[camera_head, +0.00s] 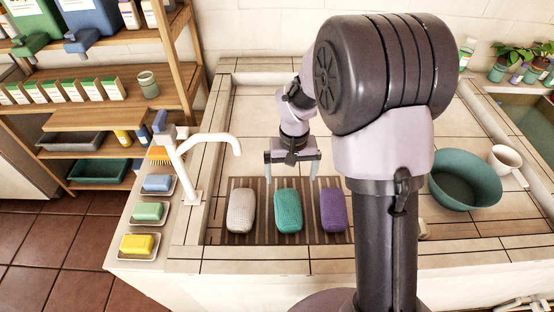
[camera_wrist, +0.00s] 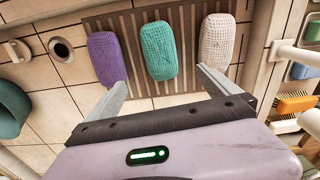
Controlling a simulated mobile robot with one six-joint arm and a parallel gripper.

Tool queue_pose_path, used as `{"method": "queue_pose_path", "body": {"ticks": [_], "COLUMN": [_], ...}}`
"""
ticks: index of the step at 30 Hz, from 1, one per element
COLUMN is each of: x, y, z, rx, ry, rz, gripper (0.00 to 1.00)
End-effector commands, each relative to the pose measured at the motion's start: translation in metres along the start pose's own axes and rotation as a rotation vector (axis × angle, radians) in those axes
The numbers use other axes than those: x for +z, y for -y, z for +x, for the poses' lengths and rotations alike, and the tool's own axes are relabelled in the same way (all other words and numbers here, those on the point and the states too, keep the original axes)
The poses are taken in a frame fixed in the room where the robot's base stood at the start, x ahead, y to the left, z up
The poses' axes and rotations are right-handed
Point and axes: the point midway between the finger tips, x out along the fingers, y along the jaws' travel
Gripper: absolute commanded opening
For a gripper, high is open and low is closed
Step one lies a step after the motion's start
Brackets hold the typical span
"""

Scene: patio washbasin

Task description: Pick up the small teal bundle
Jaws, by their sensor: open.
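The small teal bundle (camera_head: 288,210) lies in the middle of a row of three on a slatted dark mat (camera_head: 263,236) in the basin. It also shows in the wrist view (camera_wrist: 158,50). A beige bundle (camera_head: 241,210) lies to its left and a purple bundle (camera_head: 333,210) to its right in the head view. My gripper (camera_head: 292,170) is open and empty, above and behind the bundles. In the wrist view its fingers (camera_wrist: 160,88) are spread wide, apart from the teal bundle.
A white tap (camera_head: 200,150) stands left of the mat, near dishes of blue, green and yellow soap (camera_head: 137,244). A teal bowl (camera_head: 464,180) and a white cup (camera_head: 505,158) stand at the right. A drain (camera_wrist: 61,49) shows beside the purple bundle. Bare tiles lie behind the mat.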

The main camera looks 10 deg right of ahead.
Motion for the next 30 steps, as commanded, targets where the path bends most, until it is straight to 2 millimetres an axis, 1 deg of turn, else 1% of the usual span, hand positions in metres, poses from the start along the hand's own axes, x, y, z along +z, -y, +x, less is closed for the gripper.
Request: {"method": "queue_pose_path", "body": {"ticks": [5, 6, 9, 12, 15, 20, 23, 25, 27, 30], "x": [-0.002, -0.001, 0.0, 0.0, 0.0, 0.001, 0.002, 0.003, 0.003, 0.002], "y": [-0.001, -0.001, -0.001, -0.001, -0.001, -0.001, 0.001, 0.002, 0.002, 0.002], "z": [0.041, 0.055, 0.087, 0.113, 0.129, 0.142, 0.16, 0.176, 0.186, 0.187], "rx": [0.006, 0.006, 0.006, 0.005, 0.005, 0.005, 0.005, 0.005, 0.005, 0.005], "ry": [0.018, 0.018, 0.019, 0.017, 0.016, 0.016, 0.016, 0.017, 0.016, 0.015], "rz": [-0.01, -0.01, -0.01, -0.009, -0.009, -0.009, -0.009, -0.008, -0.008, -0.008], "gripper": [1.0, 1.0, 1.0, 1.0, 1.0, 1.0, 1.0, 1.0, 1.0, 1.0]}}
